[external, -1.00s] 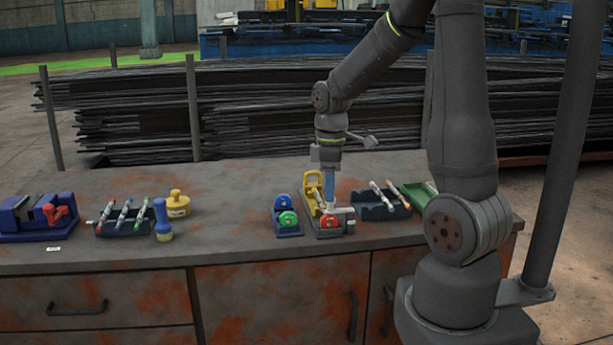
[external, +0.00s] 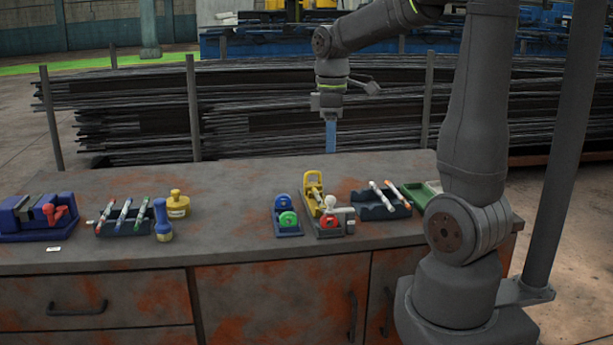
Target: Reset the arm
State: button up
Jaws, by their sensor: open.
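My gripper (external: 331,146) is open and hangs pointing down above the back part of the workbench. Its blue fingers are small in this view, and I see nothing held between them. Below it stands the drum device (external: 322,210), with a yellow upright at its back, a red round part at its front and a pale knob. The gripper is clear of this device. A blue device (external: 286,216) with a green round part stands just to its left.
On the workbench (external: 240,245) are a blue vise (external: 38,217), a pen tray (external: 125,228), a yellow weight (external: 178,204), a blue-and-yellow tool (external: 162,221), a dark tray (external: 380,214) with pens and a green tray (external: 420,193). Space above the bench is clear.

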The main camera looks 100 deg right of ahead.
aim_at(330, 196)
notch_tip(330, 196, down, 14)
jog(key=shift+r, duration=0.2)
jog(key=shift+s+d+r+m, duration=0.1)
jog(key=shift+d+m, duration=0.3)
jog(key=shift+m, duration=0.45)
jog(key=shift+d+m, duration=0.35)
jog(key=shift+m, duration=0.5)
jog(key=shift+o, duration=0.2)
